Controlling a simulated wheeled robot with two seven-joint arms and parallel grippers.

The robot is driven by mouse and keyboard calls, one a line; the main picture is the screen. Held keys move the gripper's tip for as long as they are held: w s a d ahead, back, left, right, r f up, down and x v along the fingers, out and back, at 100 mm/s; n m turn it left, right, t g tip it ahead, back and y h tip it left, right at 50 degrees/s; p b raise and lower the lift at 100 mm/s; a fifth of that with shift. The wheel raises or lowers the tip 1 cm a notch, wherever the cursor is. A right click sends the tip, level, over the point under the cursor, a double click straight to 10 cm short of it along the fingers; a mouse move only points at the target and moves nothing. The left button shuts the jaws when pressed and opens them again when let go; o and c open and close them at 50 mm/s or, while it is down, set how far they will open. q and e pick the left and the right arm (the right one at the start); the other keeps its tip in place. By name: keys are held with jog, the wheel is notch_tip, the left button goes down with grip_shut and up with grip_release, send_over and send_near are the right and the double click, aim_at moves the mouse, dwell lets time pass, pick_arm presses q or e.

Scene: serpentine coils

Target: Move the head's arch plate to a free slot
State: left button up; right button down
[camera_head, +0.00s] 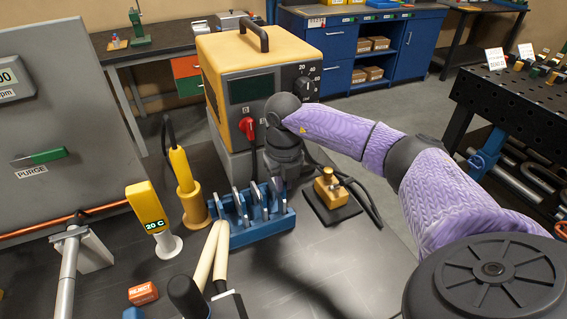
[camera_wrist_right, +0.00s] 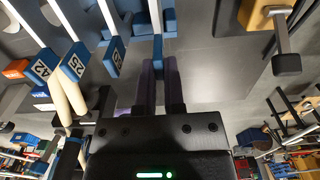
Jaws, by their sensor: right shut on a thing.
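My right gripper (camera_head: 280,180) points down at the right end of a blue slotted rack (camera_head: 262,231). In the right wrist view its two purple fingers (camera_wrist_right: 160,78) are shut on a grey arch plate with a blue end (camera_wrist_right: 157,48). Several other grey plates (camera_head: 239,204) stand upright in the rack, to the left of the gripper. In the right wrist view, blue blocks marked 42 (camera_wrist_right: 41,69) and 25 (camera_wrist_right: 74,65) show beside pale plates. I cannot tell whether the held plate is clear of its slot. My left gripper does not show.
A yellow machine (camera_head: 238,75) stands behind the rack. A brass block (camera_head: 327,186) on a black base is to the right, cables behind it. A yellow-handled tool (camera_head: 183,172), a 20 C display (camera_head: 147,206) and cream rods (camera_head: 221,255) crowd the left. The front-right bench is clear.

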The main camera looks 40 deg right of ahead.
jog(key=shift+f, duration=0.45)
jog(key=c, duration=0.7)
grip_release()
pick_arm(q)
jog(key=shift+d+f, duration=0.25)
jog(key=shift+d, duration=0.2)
pick_arm(e)
jog(key=shift+o, duration=0.2)
jog(key=shift+r, duration=0.15)
